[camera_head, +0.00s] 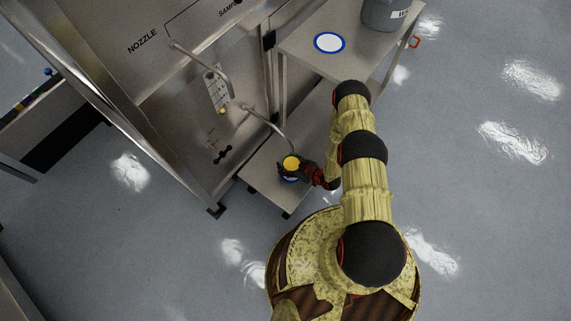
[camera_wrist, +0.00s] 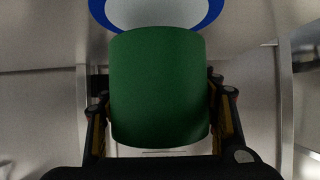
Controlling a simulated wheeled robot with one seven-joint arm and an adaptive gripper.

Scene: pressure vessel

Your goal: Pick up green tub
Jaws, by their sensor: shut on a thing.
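The green tub (camera_wrist: 158,88) fills the middle of the wrist view, between the two fingers of my gripper (camera_wrist: 162,112). The fingers touch its sides, and my gripper is shut on it. In the head view my gripper (camera_head: 293,171) is over the low shelf, with a round yellow top (camera_head: 291,161) showing in it; the green wall is hidden there. A blue-rimmed white disc (camera_wrist: 160,13) lies beyond the tub in the wrist view. Whether the tub still touches the surface, I cannot tell.
The steel cabinet (camera_head: 150,75) with its bent pipes (camera_head: 262,118) stands close to my gripper. The low shelf (camera_head: 262,187) is below. A higher table (camera_head: 300,45) at the upper right bears another blue-rimmed disc (camera_head: 329,43) and a grey container (camera_head: 383,14). The floor on the right is clear.

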